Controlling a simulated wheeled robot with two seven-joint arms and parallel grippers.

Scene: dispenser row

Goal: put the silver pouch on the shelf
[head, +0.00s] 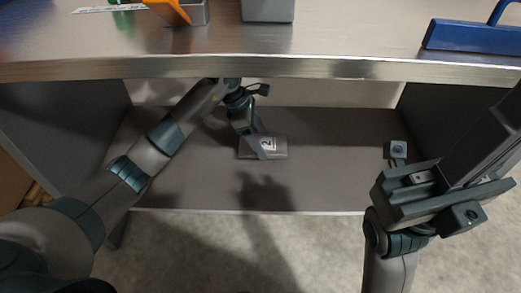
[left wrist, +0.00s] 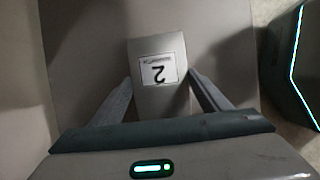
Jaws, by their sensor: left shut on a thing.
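The silver pouch (head: 279,148) is a flat grey pack with a white label marked 2. It is over the lower shelf (head: 330,172) under the counter. My left gripper (head: 262,149) reaches in under the counter edge and is shut on the pouch. In the left wrist view the pouch (left wrist: 172,103) sits between the two fingers (left wrist: 160,85), one at each side edge. I cannot tell whether the pouch touches the shelf board. My right gripper (head: 430,190) is at the right, in front of the shelf and away from the pouch; its fingertips are not clear.
The counter top (head: 330,40) overhangs the shelf, with a side panel (head: 60,125) at left. On the counter are a grey container (head: 268,10), an orange item (head: 172,8) and a blue item (head: 470,35). The shelf board around the pouch is bare.

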